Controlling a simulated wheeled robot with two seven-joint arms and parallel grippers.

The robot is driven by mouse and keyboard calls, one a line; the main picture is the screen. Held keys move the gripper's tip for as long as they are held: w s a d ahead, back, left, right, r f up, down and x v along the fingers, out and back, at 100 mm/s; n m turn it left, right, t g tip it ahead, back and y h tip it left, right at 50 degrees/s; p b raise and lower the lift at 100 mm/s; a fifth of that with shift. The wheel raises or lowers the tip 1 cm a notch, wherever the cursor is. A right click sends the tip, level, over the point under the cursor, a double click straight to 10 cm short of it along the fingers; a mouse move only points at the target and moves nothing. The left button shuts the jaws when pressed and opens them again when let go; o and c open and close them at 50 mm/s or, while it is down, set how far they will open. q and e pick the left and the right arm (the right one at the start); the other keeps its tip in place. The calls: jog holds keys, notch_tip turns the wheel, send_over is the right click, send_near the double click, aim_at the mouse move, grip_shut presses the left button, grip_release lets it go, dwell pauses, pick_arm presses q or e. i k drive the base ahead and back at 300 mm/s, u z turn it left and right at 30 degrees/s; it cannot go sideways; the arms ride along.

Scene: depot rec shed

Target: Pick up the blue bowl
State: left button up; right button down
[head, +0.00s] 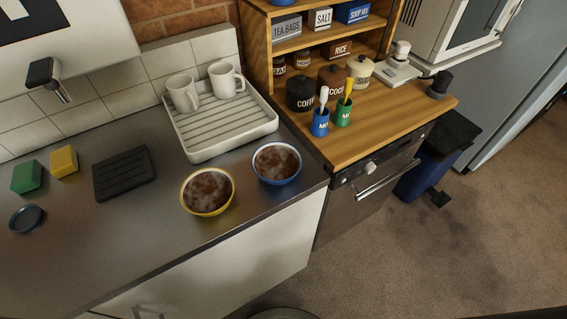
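The blue bowl (277,180) stands upright on the steel counter, near its right end and close to the front edge. It holds something brown with whitish patches on top. A similar yellow bowl (207,212) with brown contents stands just to its left and nearer the front edge. The two bowls are close together, with a narrow gap of counter between them. Neither of my grippers is in the head view, and nothing is touching the blue bowl.
A white drying rack (215,148) with two mugs stands behind the bowls. A black ridged mat (123,173), a green sponge (27,177), a yellow sponge (64,161) and a dark round dish (27,218) lie left. A wooden counter (360,145) with jars adjoins right.

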aim_at(275, 163)
jog(key=z, duration=2.05)
jog(key=i, duration=2.9)
jog(key=u, duration=3.6)
